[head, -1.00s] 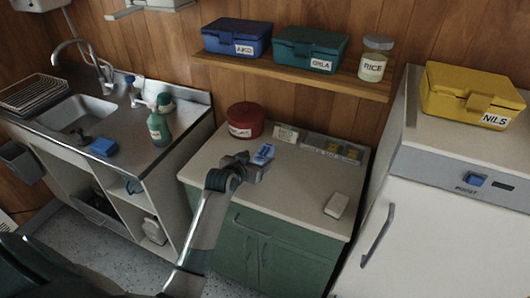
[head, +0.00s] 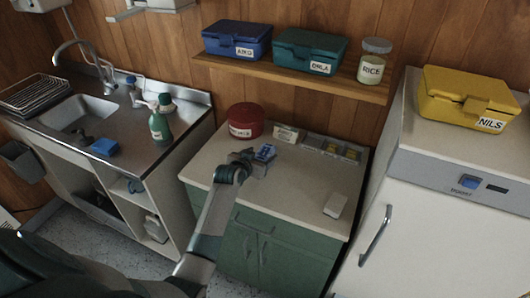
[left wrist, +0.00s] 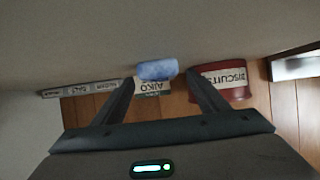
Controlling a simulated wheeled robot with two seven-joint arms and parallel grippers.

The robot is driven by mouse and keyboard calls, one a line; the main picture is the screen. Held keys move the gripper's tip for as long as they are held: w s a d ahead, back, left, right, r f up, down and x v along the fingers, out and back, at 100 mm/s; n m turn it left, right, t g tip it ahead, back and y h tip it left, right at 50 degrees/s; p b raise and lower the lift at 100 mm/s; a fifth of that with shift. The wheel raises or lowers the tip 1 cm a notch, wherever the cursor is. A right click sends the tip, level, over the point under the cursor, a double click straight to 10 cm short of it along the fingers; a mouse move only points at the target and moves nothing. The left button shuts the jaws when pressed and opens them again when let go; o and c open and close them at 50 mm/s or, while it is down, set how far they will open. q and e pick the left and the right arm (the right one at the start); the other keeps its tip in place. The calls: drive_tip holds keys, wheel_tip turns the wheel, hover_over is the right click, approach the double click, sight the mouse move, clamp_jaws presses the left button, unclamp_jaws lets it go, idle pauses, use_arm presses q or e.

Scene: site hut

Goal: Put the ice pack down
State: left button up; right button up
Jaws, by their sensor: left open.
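The ice pack (head: 266,152) is a small blue and white block at the back middle of the pale worktop (head: 290,185). It appears to rest on the worktop. My left gripper (head: 252,159) is open, low over the worktop, with its fingers on either side of the near end of the pack. In the left wrist view, which is upside down, the ice pack (left wrist: 157,70) sits between the spread fingertips of my left gripper (left wrist: 160,80), with gaps on both sides. My right gripper is not in view.
A red biscuit tin (head: 245,120) stands behind the gripper. A small label card (head: 286,133) and a sectioned tray (head: 335,149) line the back. A white block (head: 335,205) lies at the front right. The worktop's middle and front are clear.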

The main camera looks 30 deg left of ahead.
sight(265, 155)
use_arm(q)
drive_tip(key=shift+x, duration=1.1)
drive_tip(key=shift+s, duration=0.1)
drive_tip(key=c, duration=1.3)
drive_tip(key=shift+r, duration=0.1)
drive_tip(key=shift+r, duration=0.45)
drive_tip(key=r+b, duration=0.1)
drive_tip(key=r, duration=0.2)
drive_tip(key=shift+d+r+b, duration=0.15)
drive_tip(key=shift+d+b, duration=0.2)
drive_tip(key=shift+b, duration=0.05)
drive_tip(key=d+r+b, duration=0.1)
drive_tip(key=d+r, duration=0.1)
drive_tip(key=d, duration=0.1)
drive_tip(key=d+r+b, duration=0.1)
drive_tip(key=d+r, duration=0.1)
drive_tip(key=d, duration=0.2)
drive_tip(key=d+r+b, duration=0.1)
drive_tip(key=d+r, duration=0.1)
drive_tip(key=d, duration=0.2)
drive_tip(key=shift+s+r, duration=0.1)
drive_tip(key=shift+r, duration=0.25)
